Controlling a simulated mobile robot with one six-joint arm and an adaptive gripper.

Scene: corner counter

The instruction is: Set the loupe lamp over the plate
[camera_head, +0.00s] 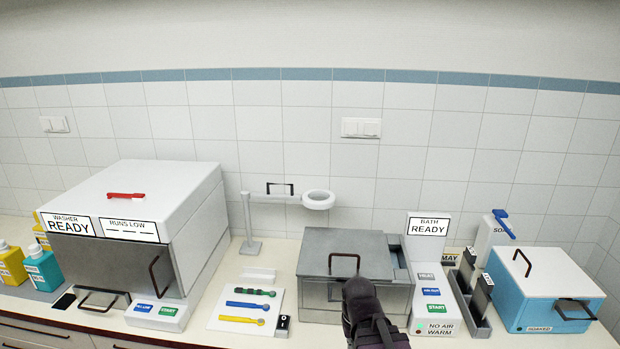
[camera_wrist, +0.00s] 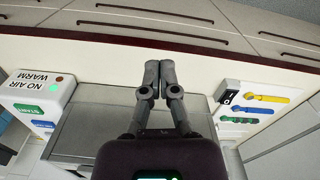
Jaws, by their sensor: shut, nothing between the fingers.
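The loupe lamp (camera_head: 318,200) is a white ring on a pale horizontal arm from a grey post, with a black handle on the arm. It stands out to the right of the post, in front of the tiled wall. The white plate (camera_head: 218,316) lies on the counter at front left of the lamp, bearing green, blue and yellow tools. It also shows at the right in the wrist view (camera_wrist: 262,84). The ring is not over the plate. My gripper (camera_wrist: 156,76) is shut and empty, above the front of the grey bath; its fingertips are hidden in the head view.
The grey lidded bath (camera_head: 345,258) stands right of the plate, with a control panel (camera_head: 430,290) beside it. A large white washer (camera_head: 150,215) stands left. A blue box (camera_head: 545,290) and dark upright holders (camera_head: 470,285) are at right. A black switch (camera_head: 283,322) adjoins the plate.

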